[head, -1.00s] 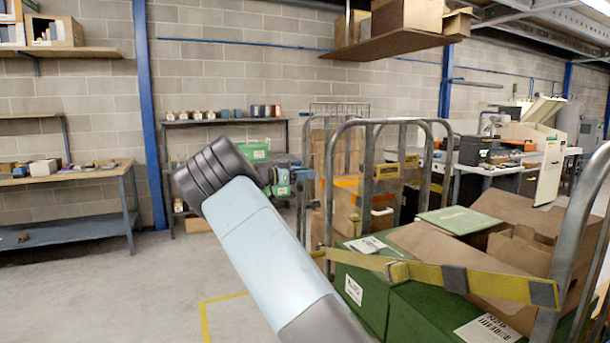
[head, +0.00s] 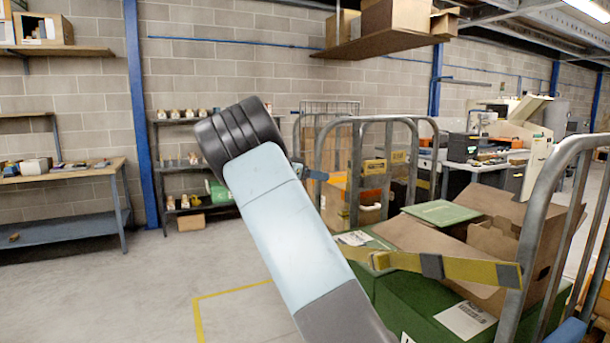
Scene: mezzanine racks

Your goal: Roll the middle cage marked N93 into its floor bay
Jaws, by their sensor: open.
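A grey tubular roll cage (head: 541,200) fills the right foreground. It holds green boxes (head: 432,318) and open brown cartons, with a yellow strap (head: 455,270) across its front. I cannot read N93 on it. A second cage (head: 325,108) with brown cartons stands behind it, partly hidden. A yellow floor line (head: 197,318) forms a corner on the concrete left of the near cage; the rest of that outline is hidden by my arm and the frame edge. My arm's pale link and black joint cross the middle of the view. My gripper's fingers do not show.
Open concrete floor lies at left and centre. A wooden-topped bench (head: 75,170) stands at the left wall, and a low shelf rack (head: 180,160) against the back wall. An overhead shelf (head: 380,42) holds cartons. Machines (head: 500,135) stand at the back right.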

